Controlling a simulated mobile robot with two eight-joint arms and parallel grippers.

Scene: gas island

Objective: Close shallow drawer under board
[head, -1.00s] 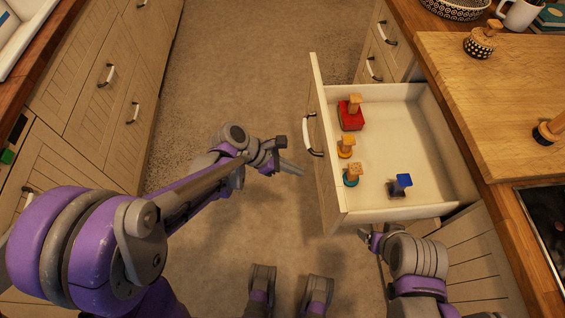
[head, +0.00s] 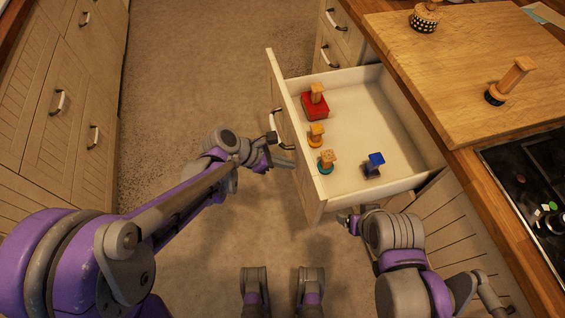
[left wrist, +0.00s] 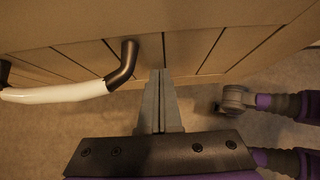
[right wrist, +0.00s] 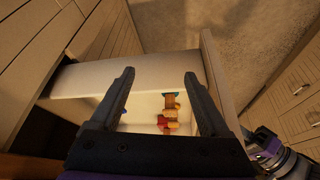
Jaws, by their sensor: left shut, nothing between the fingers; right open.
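The shallow drawer (head: 345,192) under the cutting board (head: 465,65) stands pulled out, with a pale front panel and a white-and-dark handle (head: 278,128). Inside are a red stamp-like piece (head: 315,106), an orange one (head: 316,138), a teal-based one (head: 326,162) and a blue one (head: 374,164). My left gripper (head: 284,154) is shut and empty, close to the outside of the drawer front beside the handle. In the left wrist view its fingers (left wrist: 160,85) point at the front panel; contact cannot be told. My right gripper (right wrist: 158,85) is open by the drawer's near side wall.
A dark hob (head: 535,175) is at the right. More closed drawers (head: 60,110) line the left, with clear floor (head: 195,80) between.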

